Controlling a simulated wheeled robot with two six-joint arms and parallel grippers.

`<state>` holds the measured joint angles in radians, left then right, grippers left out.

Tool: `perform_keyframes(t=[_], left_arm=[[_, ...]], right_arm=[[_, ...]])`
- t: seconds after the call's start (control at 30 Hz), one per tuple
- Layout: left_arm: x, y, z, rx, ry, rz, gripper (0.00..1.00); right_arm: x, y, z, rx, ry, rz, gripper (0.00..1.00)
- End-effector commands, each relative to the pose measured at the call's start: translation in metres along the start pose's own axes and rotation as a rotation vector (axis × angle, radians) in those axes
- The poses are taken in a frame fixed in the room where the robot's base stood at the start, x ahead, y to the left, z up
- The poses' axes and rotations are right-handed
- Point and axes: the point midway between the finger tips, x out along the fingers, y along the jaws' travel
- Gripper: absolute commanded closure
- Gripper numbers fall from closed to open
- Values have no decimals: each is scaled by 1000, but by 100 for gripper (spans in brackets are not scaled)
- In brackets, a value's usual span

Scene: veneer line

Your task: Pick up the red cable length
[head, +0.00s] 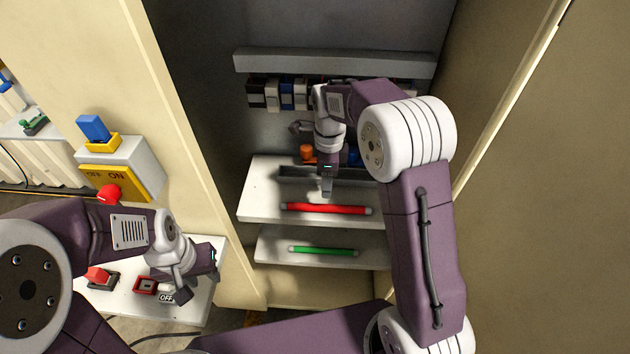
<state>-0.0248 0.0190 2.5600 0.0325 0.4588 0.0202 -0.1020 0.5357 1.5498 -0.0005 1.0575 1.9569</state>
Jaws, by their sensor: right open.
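The red cable length (340,209), with pale ends, lies on the upper white shelf (262,192) in the cabinet, near its front edge. My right gripper (327,190) points down just above and behind the middle of the red cable. It is open and holds nothing that I can see; I cannot tell whether a finger touches the cable. My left gripper (196,290) is at the lower left, over a small white table, away from the cable. Its finger gap is not clear.
A green cable length (322,250) lies on the lower shelf (275,243). An orange item (306,152) and a grey tray (288,172) stand behind the red cable. Several breakers (287,95) line the back wall. A yellow ON/OFF switch box (122,183) is outside, left.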

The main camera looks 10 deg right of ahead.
Motion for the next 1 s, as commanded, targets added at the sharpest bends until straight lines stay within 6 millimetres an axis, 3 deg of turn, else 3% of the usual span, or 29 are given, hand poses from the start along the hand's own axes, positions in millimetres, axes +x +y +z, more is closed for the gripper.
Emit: perform_keyframes(t=[0.23, 0.47, 0.7, 1.0], left_arm=[[-1, 0, 0, 0, -1, 0, 64], [-2, 0, 0, 0, 0, 0, 64], [-8, 0, -1, 0, 0, 0, 64], [-7, 0, -1, 0, 0, 0, 64]], right_arm=[[32, 1, 1, -2, 1, 2, 51], [45, 2, 2, -4, 0, 2, 51], [85, 5, 8, -3, 0, 2, 51], [92, 4, 9, -4, -1, -1, 54]])
